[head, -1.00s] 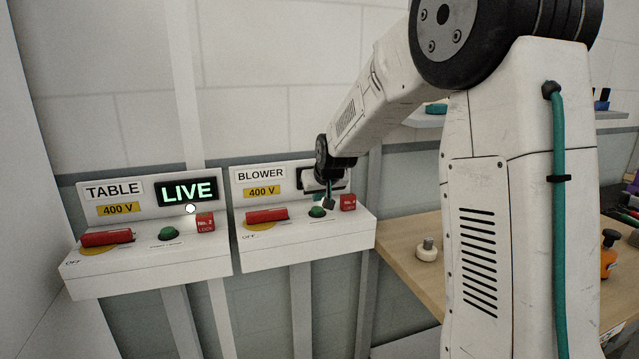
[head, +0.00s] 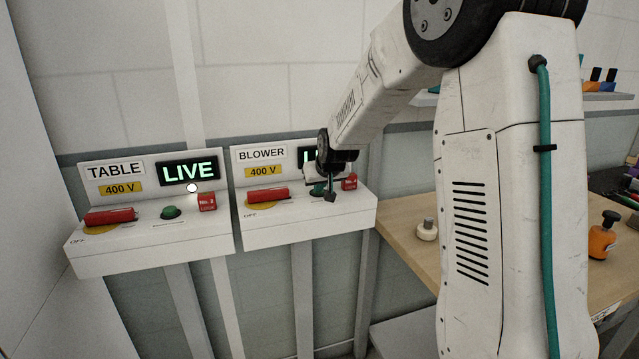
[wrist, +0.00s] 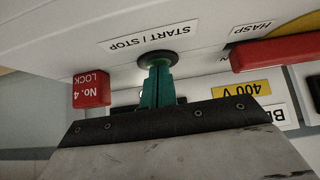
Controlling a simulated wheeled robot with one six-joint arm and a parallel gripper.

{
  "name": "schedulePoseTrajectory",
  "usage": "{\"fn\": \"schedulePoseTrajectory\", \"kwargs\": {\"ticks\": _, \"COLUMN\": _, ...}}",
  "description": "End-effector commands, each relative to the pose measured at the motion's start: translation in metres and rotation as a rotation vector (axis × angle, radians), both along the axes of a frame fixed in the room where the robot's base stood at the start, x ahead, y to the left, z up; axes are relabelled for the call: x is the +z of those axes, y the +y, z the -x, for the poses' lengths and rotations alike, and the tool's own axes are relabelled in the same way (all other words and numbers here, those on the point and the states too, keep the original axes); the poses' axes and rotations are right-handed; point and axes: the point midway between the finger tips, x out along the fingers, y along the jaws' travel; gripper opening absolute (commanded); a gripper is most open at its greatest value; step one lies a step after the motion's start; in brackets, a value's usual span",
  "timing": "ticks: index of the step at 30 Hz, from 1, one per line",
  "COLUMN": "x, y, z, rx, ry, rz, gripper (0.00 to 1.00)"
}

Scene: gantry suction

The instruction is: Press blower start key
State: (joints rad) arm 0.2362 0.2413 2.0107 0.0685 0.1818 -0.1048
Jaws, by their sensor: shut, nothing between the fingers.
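The blower box (head: 300,225) is the right one of two white wall boxes, with a BLOWER label and a 400 V tag. Its green start key (head: 318,188) is partly hidden behind my gripper (head: 330,197). In the wrist view my gripper's teal fingers (wrist: 157,84) are together and empty. Their tips meet the key's dark collar (wrist: 158,57) beside the START / STOP label (wrist: 150,38), and they cover most of the key. The blower display (head: 307,156) shows a lit green letter; my wrist hides the rest.
A red handle (head: 268,195) lies left of the key and a red No. 4 lock block (head: 349,182) right of it. The table box (head: 150,250) at left shows LIVE. A wooden bench (head: 400,225) stands at right.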

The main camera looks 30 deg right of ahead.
Motion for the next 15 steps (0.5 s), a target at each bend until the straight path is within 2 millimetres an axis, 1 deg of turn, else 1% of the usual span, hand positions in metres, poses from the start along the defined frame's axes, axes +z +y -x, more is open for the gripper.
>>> {"fn": "schedulePoseTrajectory", "kwargs": {"ticks": 1, "x": -0.01, "y": 0.001, "z": 0.004, "rx": 0.0, "ry": 0.021, "rz": -0.006, "gripper": 0.0}}
{"fn": "schedulePoseTrajectory", "kwargs": {"ticks": 2, "x": -0.01, "y": 0.001, "z": 0.004, "rx": 0.0, "ry": 0.022, "rz": -0.006, "gripper": 0.0}}
{"fn": "schedulePoseTrajectory", "kwargs": {"ticks": 5, "x": -0.007, "y": 0.001, "z": 0.005, "rx": 0.0, "ry": 0.023, "rz": -0.006, "gripper": 0.0}}
{"fn": "schedulePoseTrajectory", "kwargs": {"ticks": 7, "x": 0.0, "y": 0.0, "z": 0.004, "rx": 0.0, "ry": 0.022, "rz": -0.006, "gripper": 0.0}}
{"fn": "schedulePoseTrajectory", "kwargs": {"ticks": 10, "x": 0.018, "y": 0.0, "z": 0.003, "rx": -0.002, "ry": 0.014, "rz": -0.004, "gripper": 0.0}}
{"fn": "schedulePoseTrajectory", "kwargs": {"ticks": 13, "x": 0.043, "y": -0.001, "z": 0.001, "rx": -0.001, "ry": 0.002, "rz": 0.0, "gripper": 0.0}}
{"fn": "schedulePoseTrajectory", "kwargs": {"ticks": 15, "x": 0.057, "y": 0.003, "z": 0.014, "rx": -0.001, "ry": 0.002, "rz": 0.0, "gripper": 0.0}}
